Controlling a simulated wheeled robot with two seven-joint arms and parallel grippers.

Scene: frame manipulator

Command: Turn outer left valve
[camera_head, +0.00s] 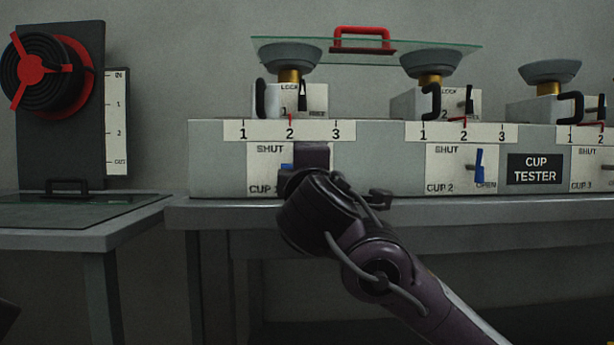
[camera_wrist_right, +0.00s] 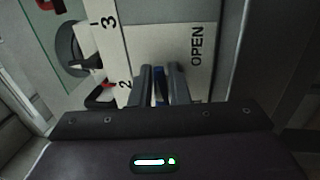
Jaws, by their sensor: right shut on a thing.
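The outer left valve is the blue lever (camera_head: 287,166) on the CUP 1 panel (camera_head: 265,175), mostly hidden behind my right gripper in the head view. In the right wrist view the blue lever (camera_wrist_right: 159,80) shows between the two grey fingers of my right gripper (camera_wrist_right: 161,84). The fingers are shut on it. The word OPEN is on the panel right of the fingers, and the scale numbers 2 and 3 are to their left. In the head view my right arm reaches in from the lower right. My left gripper is not in view.
The CUP 2 panel has its own blue lever (camera_head: 480,166). Grey cups (camera_head: 290,57) stand on top, with a glass sheet with a red handle (camera_head: 361,39) across two of them. A red three-spoke wheel (camera_head: 31,70) is at the far left. The front of the bench is free.

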